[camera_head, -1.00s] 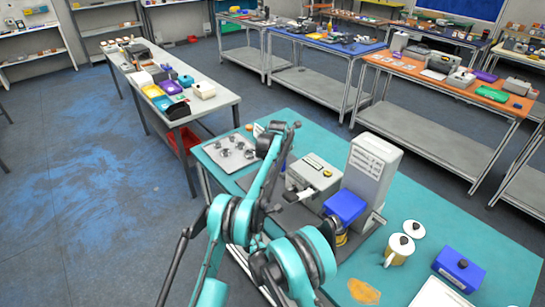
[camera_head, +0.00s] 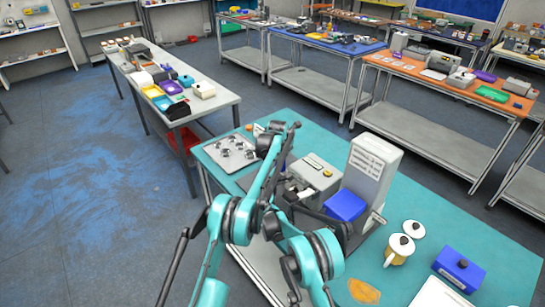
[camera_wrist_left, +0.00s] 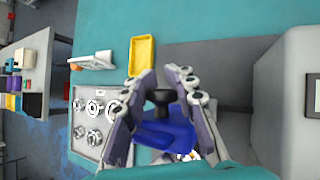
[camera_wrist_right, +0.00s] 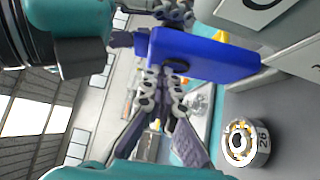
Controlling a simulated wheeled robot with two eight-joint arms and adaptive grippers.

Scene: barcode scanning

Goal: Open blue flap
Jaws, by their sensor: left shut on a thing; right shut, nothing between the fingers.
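In the right wrist view the flap (camera_wrist_right: 205,55) crosses the upper middle. My right gripper (camera_wrist_right: 164,76) is shut and empty, its fingertips close against the flap's edge; I cannot tell if they touch. A cylinder with printed numbers (camera_wrist_right: 246,143) stands below the flap. My left gripper (camera_wrist_left: 162,88) is shut on a blue piece (camera_wrist_left: 165,135) by its black knob (camera_wrist_left: 160,98). In the head view arm links mostly hide both grippers.
A metal plate with round parts (camera_head: 231,152) lies at the table's left. A grey box device (camera_head: 316,175) stands left of the machine. A lidded mug (camera_head: 398,252) and a blue box with a black knob (camera_head: 460,270) stand to the right.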

